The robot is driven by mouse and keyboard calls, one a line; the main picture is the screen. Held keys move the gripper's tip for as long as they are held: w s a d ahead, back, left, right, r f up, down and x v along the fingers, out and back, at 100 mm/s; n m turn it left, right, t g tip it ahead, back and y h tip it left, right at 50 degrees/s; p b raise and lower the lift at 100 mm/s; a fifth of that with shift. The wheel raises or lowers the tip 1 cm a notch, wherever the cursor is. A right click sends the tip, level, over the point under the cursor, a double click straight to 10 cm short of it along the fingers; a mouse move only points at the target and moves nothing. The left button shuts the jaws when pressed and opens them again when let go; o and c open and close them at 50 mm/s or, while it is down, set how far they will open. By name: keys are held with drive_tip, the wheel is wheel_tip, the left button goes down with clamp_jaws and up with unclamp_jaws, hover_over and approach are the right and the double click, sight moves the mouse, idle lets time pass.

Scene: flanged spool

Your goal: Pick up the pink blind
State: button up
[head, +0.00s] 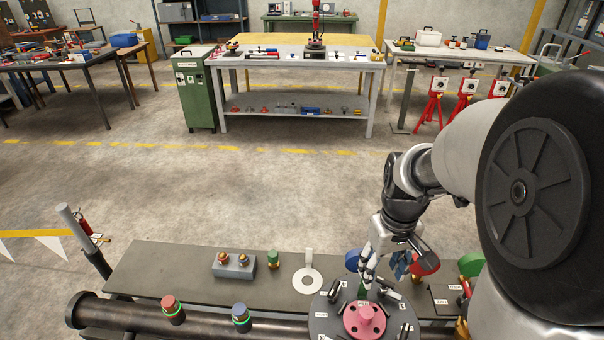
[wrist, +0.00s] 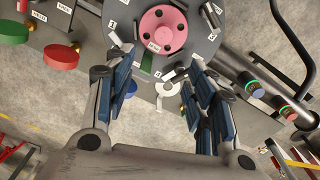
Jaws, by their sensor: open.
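The pink blind (head: 364,322) is a round pink disc with several holes and a raised middle. It lies on a dark round plate (head: 322,326) at the bottom of the head view. In the wrist view the blind (wrist: 162,16) is at the top centre, with a small white label on it. My gripper (head: 376,285) is beside the blind, on its far side in the head view. In the wrist view my gripper (wrist: 152,58) has its fingers wide apart, with nothing between them. The blind lies beyond the fingertips, and I see no contact.
Small labelled parts surround the blind on the plate. A red disc (wrist: 62,55) and a green disc (wrist: 12,30) are near. A white ring (head: 307,281), a grey block (head: 234,266) with brass fittings and a green fitting (head: 273,259) are on the bench (head: 170,262). A dark pipe (head: 120,314) runs in front.

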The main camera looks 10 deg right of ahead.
wheel_tip(320, 180, down, 2)
drive_tip(key=b, duration=0.4)
approach(367, 311)
drive_tip(key=f, duration=0.5)
drive_tip(key=shift+w+d, duration=0.25)
drive_tip(key=shift+d, duration=0.1)
drive_tip(key=f, duration=0.1)
drive_tip(key=f+b, duration=0.1)
drive_tip(key=f, duration=0.1)
drive_tip(key=f+b, duration=0.1)
drive_tip(key=shift+s+a+f, duration=0.25)
drive_tip(key=shift+s+a, duration=0.05)
drive_tip(key=shift+a, duration=0.1)
drive_tip(key=shift+w+f+b, duration=0.1)
drive_tip(key=shift+f+b, duration=0.25)
drive_tip(key=shift+f, duration=0.2)
drive_tip(key=shift+r, duration=0.1)
clamp_jaws()
